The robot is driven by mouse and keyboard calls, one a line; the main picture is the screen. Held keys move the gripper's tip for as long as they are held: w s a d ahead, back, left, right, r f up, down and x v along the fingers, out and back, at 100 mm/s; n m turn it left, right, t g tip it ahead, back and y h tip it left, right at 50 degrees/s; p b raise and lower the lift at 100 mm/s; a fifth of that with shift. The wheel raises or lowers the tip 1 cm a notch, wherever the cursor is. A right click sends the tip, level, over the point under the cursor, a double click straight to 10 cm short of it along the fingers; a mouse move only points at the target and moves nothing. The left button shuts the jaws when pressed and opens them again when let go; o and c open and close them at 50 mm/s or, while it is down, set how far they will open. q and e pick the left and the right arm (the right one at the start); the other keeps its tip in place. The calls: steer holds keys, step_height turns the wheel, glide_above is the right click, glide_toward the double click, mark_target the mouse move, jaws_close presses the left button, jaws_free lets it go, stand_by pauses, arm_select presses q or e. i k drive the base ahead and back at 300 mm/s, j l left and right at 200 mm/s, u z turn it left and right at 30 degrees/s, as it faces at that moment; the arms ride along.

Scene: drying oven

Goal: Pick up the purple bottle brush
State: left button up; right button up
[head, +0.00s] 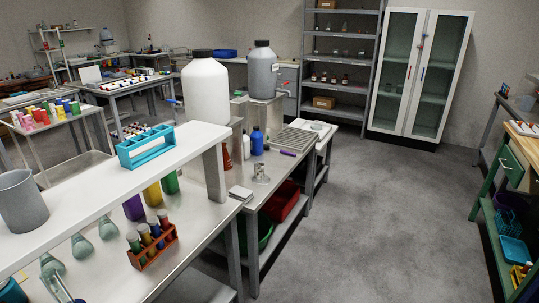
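A small, slim purple object (288,153) lies near the front edge of the far part of the bench, beside a grey ribbed rack (294,139). It looks like the purple bottle brush, but it is too small to make out bristles. Nothing seems to cover it. Neither of my grippers is in view.
The bench (222,215) with its raised white shelf (180,148) fills the left. A metal burner-like piece (261,174), a blue bottle (257,141) and large jugs stand near the purple object. The grey floor (370,220) to the right is clear, up to a green-framed bench.

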mark_target(265, 147)
steer(key=i+l, duration=0.2)
steer(key=i, duration=0.2)
steer(key=i+l, duration=0.15)
steer(key=i, duration=0.3)
steer(key=i+l+u, duration=0.2)
steer(key=i, duration=0.2)
